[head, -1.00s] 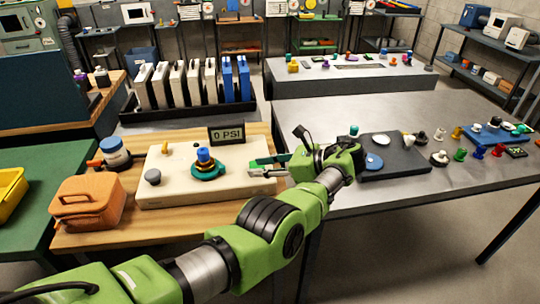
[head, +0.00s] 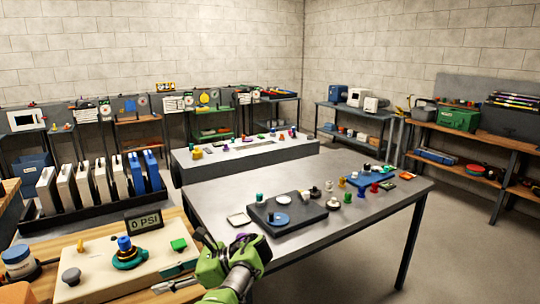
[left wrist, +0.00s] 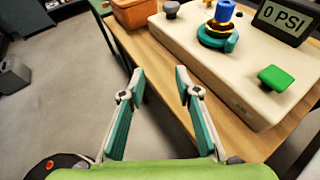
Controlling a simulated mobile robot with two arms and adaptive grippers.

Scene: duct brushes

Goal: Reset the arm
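My left arm comes in at the bottom middle of the head view, its green gripper (head: 180,279) beside the front right of the cream test box. In the left wrist view the left gripper's two fingers (left wrist: 150,95) are spread apart with nothing between them. They are above the floor and the wooden table's edge, in front of the cream box (left wrist: 240,75). The box, also in the head view (head: 100,272), carries a blue and teal fitting (head: 127,252), a green knob (head: 179,245) and a grey knob (head: 71,277). My right gripper is not in view.
A "0 PSI" display (head: 144,223) stands behind the box. A grey table (head: 350,205) to the right holds a dark tray (head: 300,222) and several small coloured parts. A rack of white and blue cases (head: 103,184) stands at the left. Floor is open at the right.

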